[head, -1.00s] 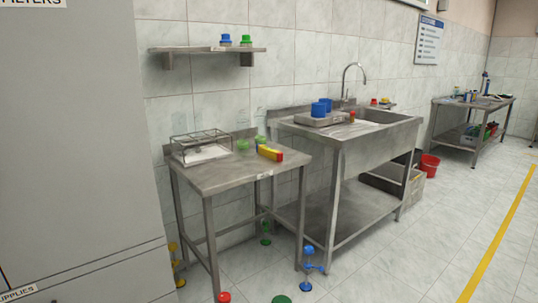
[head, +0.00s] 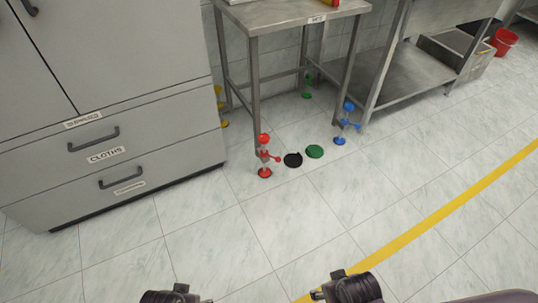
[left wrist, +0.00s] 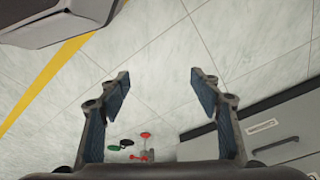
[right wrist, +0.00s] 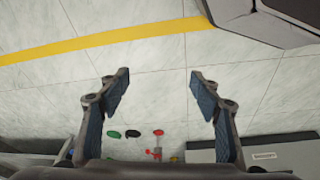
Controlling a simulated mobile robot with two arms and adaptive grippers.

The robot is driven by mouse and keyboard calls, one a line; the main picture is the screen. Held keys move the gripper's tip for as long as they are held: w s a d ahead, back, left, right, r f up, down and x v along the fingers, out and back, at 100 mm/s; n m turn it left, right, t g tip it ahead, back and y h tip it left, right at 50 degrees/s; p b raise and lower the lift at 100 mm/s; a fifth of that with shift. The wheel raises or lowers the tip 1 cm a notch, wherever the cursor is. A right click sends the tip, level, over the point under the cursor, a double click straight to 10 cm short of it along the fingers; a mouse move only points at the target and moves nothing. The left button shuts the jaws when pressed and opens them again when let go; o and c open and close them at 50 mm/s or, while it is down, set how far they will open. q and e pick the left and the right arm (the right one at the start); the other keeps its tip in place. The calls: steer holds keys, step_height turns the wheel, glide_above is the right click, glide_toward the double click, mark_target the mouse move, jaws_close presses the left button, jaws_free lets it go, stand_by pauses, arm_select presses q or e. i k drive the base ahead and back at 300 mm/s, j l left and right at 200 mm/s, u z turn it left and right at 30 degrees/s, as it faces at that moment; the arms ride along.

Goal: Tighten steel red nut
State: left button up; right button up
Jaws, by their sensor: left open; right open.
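The front left leg of the steel table stands on a red foot (head: 265,173). Above the foot is a red nut (head: 266,155) with a short side arm, and a red collar (head: 264,138) sits higher on the leg. These red parts are small in the left wrist view (left wrist: 140,157) and the right wrist view (right wrist: 155,153). My left gripper (left wrist: 161,88) is open and empty above the floor. My right gripper (right wrist: 162,88) is also open and empty. Both are apart from the red nut; only parts of them show at the bottom of the head view.
A black disc (head: 292,160) and a green disc (head: 314,152) lie beside the red foot. Blue (head: 347,124), green (head: 308,86) and yellow (head: 221,106) feet stand at other legs. A grey cabinet (head: 110,145) is at the left. The floor in front is clear.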

mark_target(277, 159)
steer(key=i+l+u, duration=0.35)
steer(key=i+l, duration=0.25)
steer(key=i+l+u, duration=0.35)
steer(key=i+l, duration=0.35)
steer(key=l, duration=0.15)
